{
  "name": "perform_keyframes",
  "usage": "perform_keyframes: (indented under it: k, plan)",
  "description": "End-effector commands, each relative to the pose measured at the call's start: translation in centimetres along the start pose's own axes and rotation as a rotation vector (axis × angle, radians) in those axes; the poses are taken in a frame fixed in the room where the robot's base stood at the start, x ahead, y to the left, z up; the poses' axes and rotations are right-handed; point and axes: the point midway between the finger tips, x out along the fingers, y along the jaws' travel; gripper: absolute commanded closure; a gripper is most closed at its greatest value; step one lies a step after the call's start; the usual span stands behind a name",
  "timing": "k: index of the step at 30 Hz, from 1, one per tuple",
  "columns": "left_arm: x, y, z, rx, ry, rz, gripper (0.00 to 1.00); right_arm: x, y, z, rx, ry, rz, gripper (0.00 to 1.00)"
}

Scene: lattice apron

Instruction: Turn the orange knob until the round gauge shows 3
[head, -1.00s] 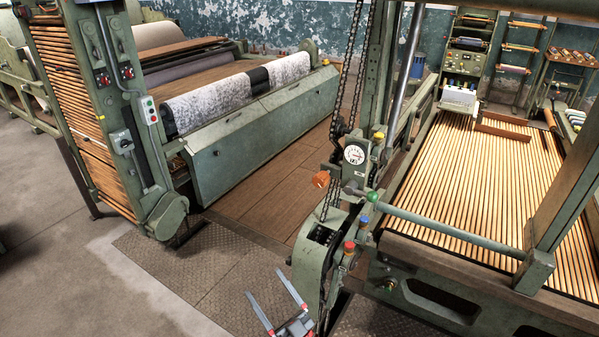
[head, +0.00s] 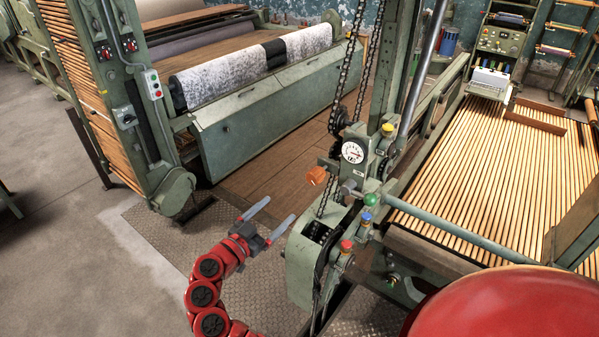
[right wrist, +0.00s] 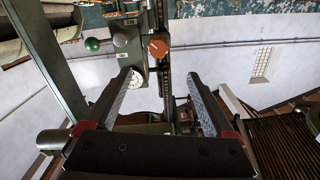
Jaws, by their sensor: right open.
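The orange knob (head: 317,176) sticks out to the left of a green machine housing. The round white gauge (head: 352,152) is on the front of that housing, above and right of the knob; its reading is too small to tell. My right gripper (head: 281,208) is open and empty, below and left of the knob, its fingers pointing toward it but apart from it. In the right wrist view the knob (right wrist: 157,47) shows beyond the gap between the open fingertips (right wrist: 160,75), with the gauge (right wrist: 121,39) to its left. My left gripper is not in view.
A green ball (head: 370,200), a blue ball (head: 367,217) and a red-topped lever (head: 346,245) stand close below the gauge housing. Chains (head: 365,75) run upright beside it. A slatted bed (head: 490,185) lies to the right. The floor at left is free.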

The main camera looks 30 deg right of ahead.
Motion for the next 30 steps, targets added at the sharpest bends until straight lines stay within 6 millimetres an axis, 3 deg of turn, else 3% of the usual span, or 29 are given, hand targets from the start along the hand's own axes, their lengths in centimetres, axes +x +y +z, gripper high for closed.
perform_keyframes:
  k: [4,8,23,30]
  plan:
    - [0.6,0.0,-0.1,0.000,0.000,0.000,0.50,1.0,0.5,-0.7,0.016,0.007,0.026,0.11]
    - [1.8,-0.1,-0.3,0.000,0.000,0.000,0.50,3.3,0.6,-0.9,0.013,0.007,0.029,0.11]
    - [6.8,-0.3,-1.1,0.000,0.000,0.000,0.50,14.7,0.6,-0.8,0.010,0.003,0.023,0.11]
    - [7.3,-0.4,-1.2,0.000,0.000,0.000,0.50,17.0,0.6,-0.5,0.012,0.006,0.018,0.11]
